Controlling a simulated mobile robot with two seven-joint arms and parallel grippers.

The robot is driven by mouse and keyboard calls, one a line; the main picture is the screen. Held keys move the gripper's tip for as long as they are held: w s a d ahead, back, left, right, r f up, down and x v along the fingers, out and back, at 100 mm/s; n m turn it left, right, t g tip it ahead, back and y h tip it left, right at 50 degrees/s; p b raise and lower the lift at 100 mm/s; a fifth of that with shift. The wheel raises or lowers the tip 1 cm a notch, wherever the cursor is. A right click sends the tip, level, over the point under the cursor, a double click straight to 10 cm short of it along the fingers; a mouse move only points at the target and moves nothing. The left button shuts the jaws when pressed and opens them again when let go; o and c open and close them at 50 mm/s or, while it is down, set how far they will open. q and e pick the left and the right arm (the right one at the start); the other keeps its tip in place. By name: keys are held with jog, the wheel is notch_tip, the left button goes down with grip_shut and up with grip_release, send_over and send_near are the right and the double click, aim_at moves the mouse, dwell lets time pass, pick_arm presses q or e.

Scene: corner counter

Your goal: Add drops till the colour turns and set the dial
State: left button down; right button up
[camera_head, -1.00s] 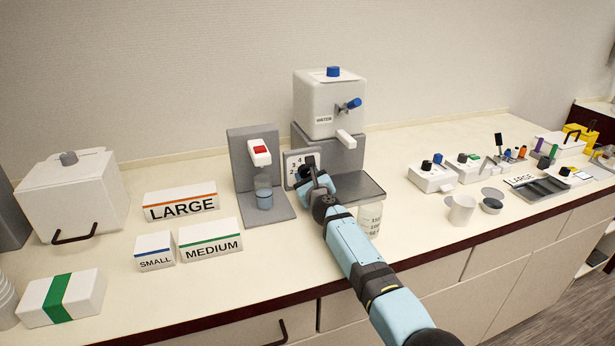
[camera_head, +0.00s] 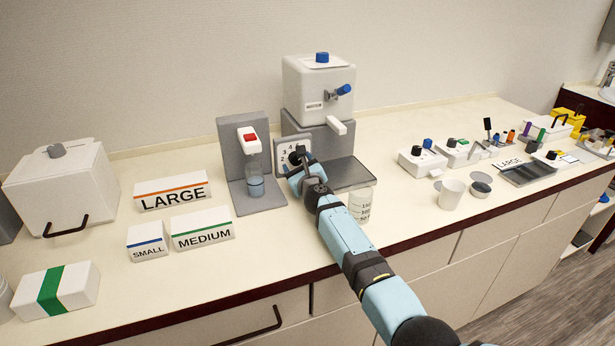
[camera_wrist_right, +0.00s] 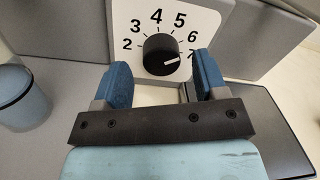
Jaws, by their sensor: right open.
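The dial is a black knob (camera_wrist_right: 161,55) on a white plate (camera_head: 279,150) with numbers; in the wrist view its white mark points towards the 7. My right gripper (camera_wrist_right: 162,76) is open, with blue fingers on either side of the knob's lower part; I see no clear contact. In the head view my right gripper (camera_head: 297,166) hides part of the plate. A clear vessel with blue liquid (camera_head: 255,186) stands under the dropper with a red button (camera_head: 250,137); part of it also shows in the wrist view (camera_wrist_right: 18,98). My left gripper is not in view.
A white water tank (camera_head: 318,85) with a blue tap stands behind the dial. A marked beaker (camera_head: 361,205) is just right of my right arm. LARGE, MEDIUM (camera_head: 203,230) and SMALL blocks stand at left. A white cup (camera_head: 451,193) and several small devices are at right. The front counter at centre-left is clear.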

jog(key=p+v, duration=0.8)
jog(key=v, duration=0.3)
jog(key=shift+s+d+r, duration=0.15)
jog(key=shift+s, duration=0.2)
jog(key=shift+s+d+p, duration=0.15)
jog(key=shift+s+p, duration=0.15)
jog(key=shift+s, duration=0.25)
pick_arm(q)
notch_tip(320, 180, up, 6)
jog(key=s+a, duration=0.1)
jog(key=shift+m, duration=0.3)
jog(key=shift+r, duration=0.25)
pick_arm(e)
jog(key=shift+f, duration=0.2)
